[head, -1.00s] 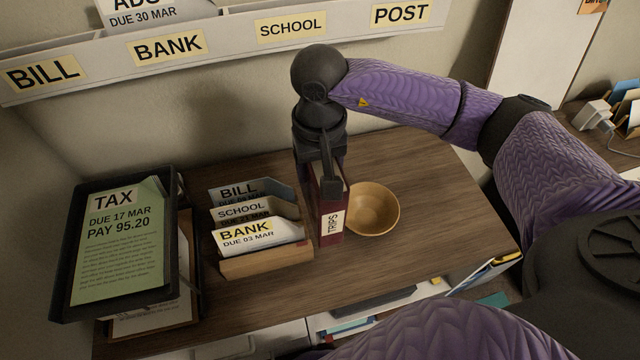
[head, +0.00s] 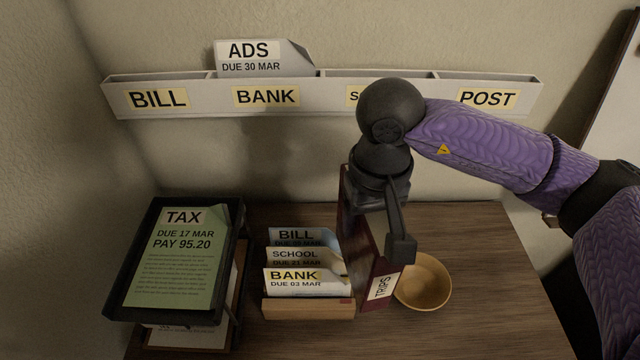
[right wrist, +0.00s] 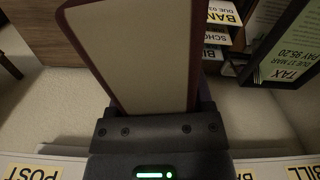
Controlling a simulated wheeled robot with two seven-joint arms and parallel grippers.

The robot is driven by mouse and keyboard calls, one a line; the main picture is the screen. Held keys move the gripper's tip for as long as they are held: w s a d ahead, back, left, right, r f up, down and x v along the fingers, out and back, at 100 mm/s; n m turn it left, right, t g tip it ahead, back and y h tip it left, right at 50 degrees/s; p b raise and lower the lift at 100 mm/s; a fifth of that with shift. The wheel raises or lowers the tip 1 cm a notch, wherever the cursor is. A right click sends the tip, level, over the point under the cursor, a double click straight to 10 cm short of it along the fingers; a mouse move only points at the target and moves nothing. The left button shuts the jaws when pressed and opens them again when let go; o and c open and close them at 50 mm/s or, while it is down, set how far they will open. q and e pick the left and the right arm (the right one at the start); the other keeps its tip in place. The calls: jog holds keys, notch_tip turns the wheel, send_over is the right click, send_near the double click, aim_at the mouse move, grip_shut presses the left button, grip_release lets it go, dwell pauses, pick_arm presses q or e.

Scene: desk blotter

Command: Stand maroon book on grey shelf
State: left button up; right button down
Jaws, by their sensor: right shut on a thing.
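The maroon book (head: 368,262), labelled TRIPS, is upright in my right gripper (head: 378,232), which is shut on it from above. It is between the letter sorter and the wooden bowl; I cannot tell whether its bottom touches the desk. In the right wrist view the book (right wrist: 145,55) shows cream pages and maroon cover edges, extending out from the gripper (right wrist: 155,125). A pale grey rack (head: 215,105) is on the wall, with slots marked BILL, BANK and POST; one label is partly hidden by my arm. No other grey shelf is clearly visible. My left gripper is out of view.
The letter sorter (head: 305,311) with several envelopes is left of the book. The wooden bowl (head: 428,285) is close on its right. A black tray (head: 230,240) with a TAX sheet is at the left. The desk (head: 500,300) is bare at the right.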

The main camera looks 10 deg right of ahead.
jog(key=w+d+f+m+b, duration=0.1)
jog(key=w+d+f+m, duration=0.6)
notch_tip(320, 180, down, 10)
jog(key=b, duration=0.2)
jog(key=shift+d, duration=0.35)
jog(key=shift+b, duration=0.3)
jog(key=shift+f, duration=0.2)
grip_release()
jog(key=shift+r, duration=0.15)
